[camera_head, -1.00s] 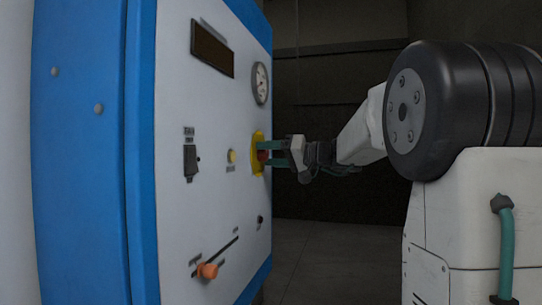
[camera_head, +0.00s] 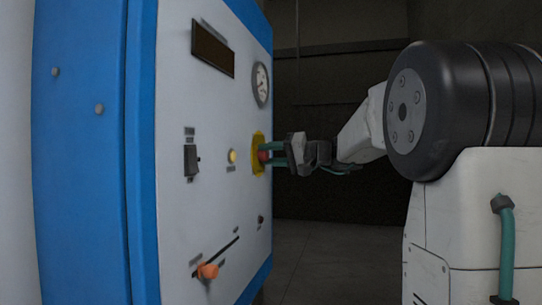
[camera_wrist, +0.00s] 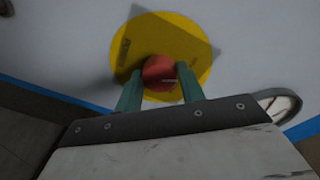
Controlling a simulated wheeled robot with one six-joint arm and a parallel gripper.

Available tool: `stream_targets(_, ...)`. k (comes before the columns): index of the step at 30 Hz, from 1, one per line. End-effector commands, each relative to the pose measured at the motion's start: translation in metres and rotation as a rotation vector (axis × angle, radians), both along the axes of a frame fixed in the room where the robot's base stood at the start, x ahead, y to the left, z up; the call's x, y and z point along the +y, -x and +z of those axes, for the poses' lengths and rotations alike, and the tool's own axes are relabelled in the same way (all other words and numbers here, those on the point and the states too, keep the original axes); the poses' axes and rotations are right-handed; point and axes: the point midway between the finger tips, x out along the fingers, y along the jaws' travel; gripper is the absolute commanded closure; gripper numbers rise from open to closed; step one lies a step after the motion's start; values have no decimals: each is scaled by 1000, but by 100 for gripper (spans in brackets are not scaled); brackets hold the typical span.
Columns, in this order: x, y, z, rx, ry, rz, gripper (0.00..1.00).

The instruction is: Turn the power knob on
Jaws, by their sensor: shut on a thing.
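The red power knob (camera_wrist: 160,72) sits on a round yellow plate (camera_wrist: 196,48) on the white front panel (camera_head: 210,110). In the head view the knob (camera_head: 264,156) is partly hidden by my gripper, in front of the yellow plate (camera_head: 257,140). My gripper (camera_wrist: 158,82) has its two green fingers on either side of the knob and is shut on it. In the head view my gripper (camera_head: 273,154) reaches the panel from the right and is rolled. In the wrist view the knob's face shows a short light mark.
The panel also carries a dark display (camera_head: 212,50), a round gauge (camera_head: 262,85), a black switch (camera_head: 191,160), a yellow button (camera_head: 232,156) and a slider with an orange handle (camera_head: 208,271). Open floor (camera_head: 320,250) lies right of the cabinet.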

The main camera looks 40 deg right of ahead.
Motion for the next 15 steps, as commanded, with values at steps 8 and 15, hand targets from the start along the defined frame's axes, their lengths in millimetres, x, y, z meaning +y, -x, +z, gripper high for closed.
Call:
stream_targets(8,-1,0,1,159,-204,-2,84)
stream_targets(15,-1,-1,2,300,-384,-3,84)
